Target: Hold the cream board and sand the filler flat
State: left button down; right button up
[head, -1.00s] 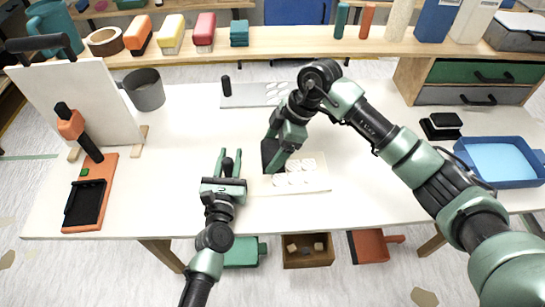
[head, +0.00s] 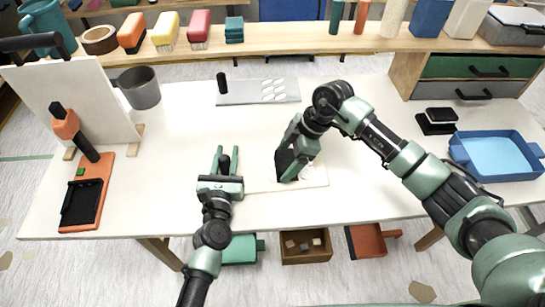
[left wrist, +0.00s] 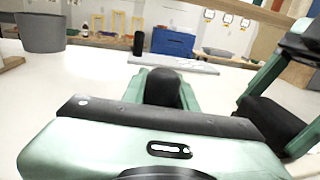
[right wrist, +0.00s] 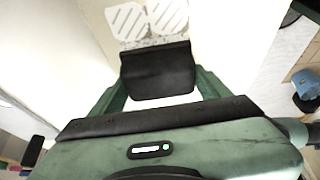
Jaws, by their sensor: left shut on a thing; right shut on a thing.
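The cream board (head: 262,186) lies flat on the white table near the front middle. My left gripper (head: 224,160) is at its left end, shut on a black knob-like handle (left wrist: 162,90). My right gripper (head: 294,160) is over the board, shut on a black sanding block (right wrist: 157,70) that is low at the board's surface; I cannot tell whether it touches. Pale filler patches (right wrist: 147,20) with diagonal stripes show just beyond the block in the right wrist view. In the head view my right gripper and the block hide most of the patches.
A grey board (head: 250,92) with a black knob and white patches lies behind. An orange tool with a black tray (head: 80,205), an upright white panel (head: 80,95) and a grey pot (head: 138,88) stand left. A blue tray (head: 495,158) and black block (head: 437,121) are right.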

pick_arm(q)
jog(key=shift+s+f, duration=0.1)
jog(key=shift+f, duration=0.25)
pick_arm(e)
jog(key=d, duration=0.7)
jog(key=shift+w+d+f, duration=0.1)
jog(key=shift+d+f, duration=0.05)
jog(key=shift+d, duration=0.05)
pick_arm(q)
jog(key=shift+d+r, duration=0.1)
pick_arm(e)
jog(key=a, duration=1.1)
jog(key=shift+s+a, duration=0.25)
jog(key=shift+a, duration=0.05)
jog(key=d, duration=1.2)
jog(key=shift+w+d, duration=0.1)
jog(key=shift+w, duration=0.15)
pick_arm(q)
jog(key=shift+r, duration=0.1)
pick_arm(e)
jog(key=a, duration=1.3)
jog(key=shift+s, duration=0.3)
notch_tip(320, 180, up, 8)
jog(key=shift+d+r, duration=0.2)
jog(key=shift+d, duration=0.05)
jog(key=shift+w, duration=0.1)
jog(key=o, duration=0.7)
jog(key=c, duration=0.6)
